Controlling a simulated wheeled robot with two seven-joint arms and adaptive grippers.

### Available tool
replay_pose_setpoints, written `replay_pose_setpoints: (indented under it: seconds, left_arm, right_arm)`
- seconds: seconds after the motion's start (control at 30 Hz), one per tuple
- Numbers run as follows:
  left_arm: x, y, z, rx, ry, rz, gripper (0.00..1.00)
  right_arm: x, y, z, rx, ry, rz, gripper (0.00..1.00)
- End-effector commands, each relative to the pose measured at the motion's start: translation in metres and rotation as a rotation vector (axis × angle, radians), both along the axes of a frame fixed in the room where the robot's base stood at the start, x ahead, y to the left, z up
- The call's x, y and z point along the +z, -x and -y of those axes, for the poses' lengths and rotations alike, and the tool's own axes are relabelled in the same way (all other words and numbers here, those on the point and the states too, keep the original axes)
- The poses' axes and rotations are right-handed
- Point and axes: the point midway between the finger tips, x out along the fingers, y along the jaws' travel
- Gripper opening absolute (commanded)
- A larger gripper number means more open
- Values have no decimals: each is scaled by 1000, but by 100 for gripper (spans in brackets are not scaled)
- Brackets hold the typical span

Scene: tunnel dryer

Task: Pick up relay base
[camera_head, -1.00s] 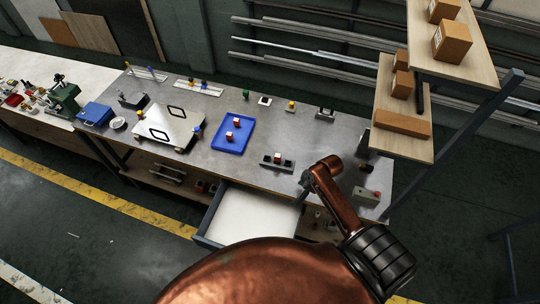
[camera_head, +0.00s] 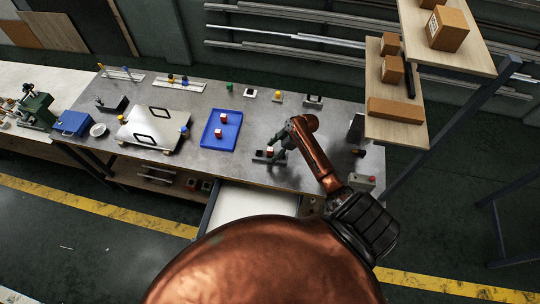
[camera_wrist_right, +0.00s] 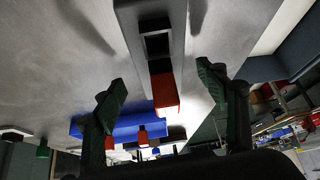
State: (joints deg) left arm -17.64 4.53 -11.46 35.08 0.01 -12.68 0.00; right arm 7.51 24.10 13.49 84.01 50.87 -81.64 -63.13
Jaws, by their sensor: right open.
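A short grey rail (camera_head: 259,158) on the workbench carries a dark square block, which I take for the relay base, and a red-and-white cube (camera_head: 269,151). In the right wrist view the rail runs up from the centre, with the dark block (camera_wrist_right: 158,46) and a red block (camera_wrist_right: 165,92) on it. My right gripper (camera_head: 278,147) is over the rail in the head view and partly hides it. In the wrist view its two fingers (camera_wrist_right: 162,82) are apart on either side of the red block, holding nothing. My left gripper is not in view.
A blue tray (camera_head: 232,136) with red-and-white cubes lies left of the rail. An open drawer (camera_head: 250,203) juts out below the front edge. A box with a red button (camera_head: 362,182) stands at the right.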

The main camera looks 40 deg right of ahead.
Motion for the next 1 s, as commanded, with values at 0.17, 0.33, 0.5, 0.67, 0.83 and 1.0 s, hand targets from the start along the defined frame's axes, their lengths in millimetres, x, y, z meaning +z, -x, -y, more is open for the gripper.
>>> replay_pose_setpoints:
  seconds: [0.17,0.33,0.5,0.67,0.83,1.0]
  left_arm:
    - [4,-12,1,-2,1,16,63]
    - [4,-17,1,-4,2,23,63]
    - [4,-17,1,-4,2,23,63]
    - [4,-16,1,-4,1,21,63]
    - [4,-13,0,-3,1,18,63]
    - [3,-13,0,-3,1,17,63]
  right_arm:
    - [-15,-5,-6,-3,0,-1,66]
    - [-16,-5,-5,-3,2,0,66]
    - [-16,-4,-5,-4,2,-1,60]
    - [-16,-4,-5,-4,2,-1,48]
    - [-16,-4,-4,-6,2,0,37]
    - [-16,-4,-4,-5,2,-1,25]
